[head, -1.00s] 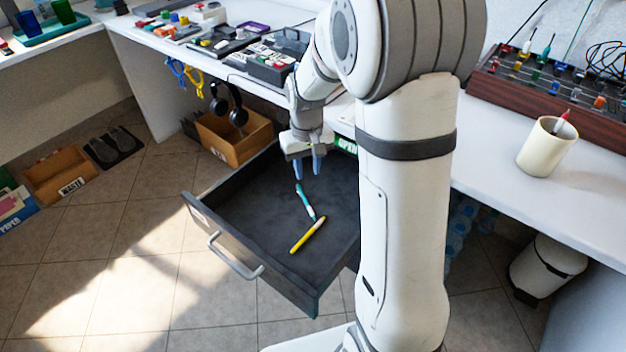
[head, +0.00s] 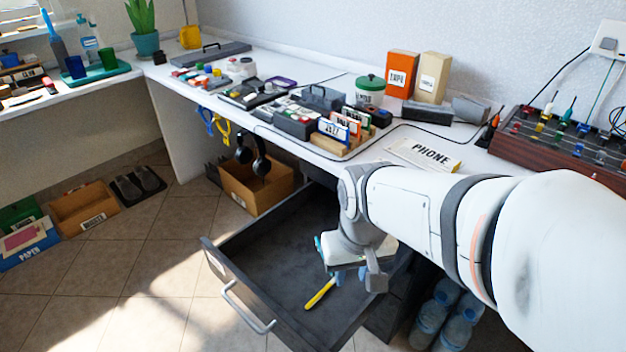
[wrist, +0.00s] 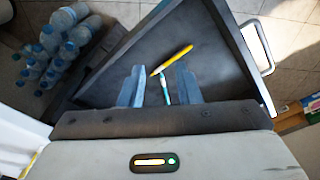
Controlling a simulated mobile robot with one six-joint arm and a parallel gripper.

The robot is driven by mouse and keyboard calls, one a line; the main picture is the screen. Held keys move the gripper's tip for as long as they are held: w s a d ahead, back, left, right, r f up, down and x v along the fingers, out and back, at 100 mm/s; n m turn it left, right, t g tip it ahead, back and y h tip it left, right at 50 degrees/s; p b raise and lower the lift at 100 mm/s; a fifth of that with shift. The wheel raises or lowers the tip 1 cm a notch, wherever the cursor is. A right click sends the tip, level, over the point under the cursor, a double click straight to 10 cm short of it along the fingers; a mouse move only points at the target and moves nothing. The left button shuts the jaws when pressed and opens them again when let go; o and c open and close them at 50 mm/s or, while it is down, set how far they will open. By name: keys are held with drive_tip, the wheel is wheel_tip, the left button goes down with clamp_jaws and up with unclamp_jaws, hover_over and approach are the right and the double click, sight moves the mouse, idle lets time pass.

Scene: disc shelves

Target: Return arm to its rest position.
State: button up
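My gripper (head: 350,275) hangs over the open dark drawer (head: 218,262), with my arm reaching in from the right. In the wrist view its two blue fingers (wrist: 158,88) stand apart with nothing held between them. A yellow pen (head: 320,293) lies on the drawer floor just below the gripper; it also shows in the wrist view (wrist: 172,60). A teal and white pen (wrist: 165,88) lies near it on the drawer floor, seen between the fingers. In the head view my gripper hides most of that pen.
A cardboard box with headphones (head: 255,185) stands left of the drawer. Water bottles (head: 435,315) stand under the desk.

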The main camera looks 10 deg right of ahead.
drive_tip(key=shift+r, duration=0.1)
wheel_tip(320, 180, up, 29)
drive_tip(key=t+p, duration=0.1)
drive_tip(key=p, duration=2.5)
drive_tip(key=shift+s, duration=0.15)
drive_tip(key=shift+o, duration=0.5)
drive_tip(key=shift+r+p, duration=0.25)
drive_tip(key=shift+p, duration=0.15)
drive_tip(key=shift+f, duration=0.1)
